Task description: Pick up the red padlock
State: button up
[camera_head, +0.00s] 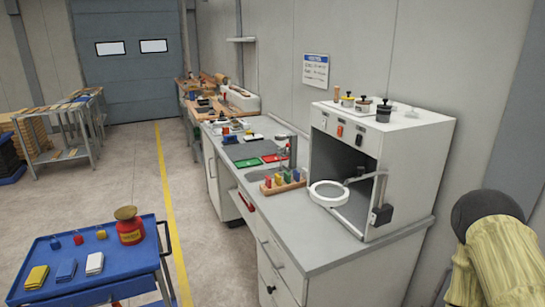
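A small red padlock (78,239) lies on the top of the blue cart (38,273) at the lower left. It lies in a row between a small blue padlock (55,243) on its left and a small yellow-orange padlock (101,234) on its right. They are small in view, so fine detail cannot be made out. My gripper is not in view.
A grey workbench (310,250) with a white cabinet (400,150) stands right. Floor is clear behind the cart.

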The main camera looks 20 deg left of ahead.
aim_at(77, 240)
jog(key=u, duration=0.8)
jog(key=i, duration=0.9)
jog(key=u, duration=0.95)
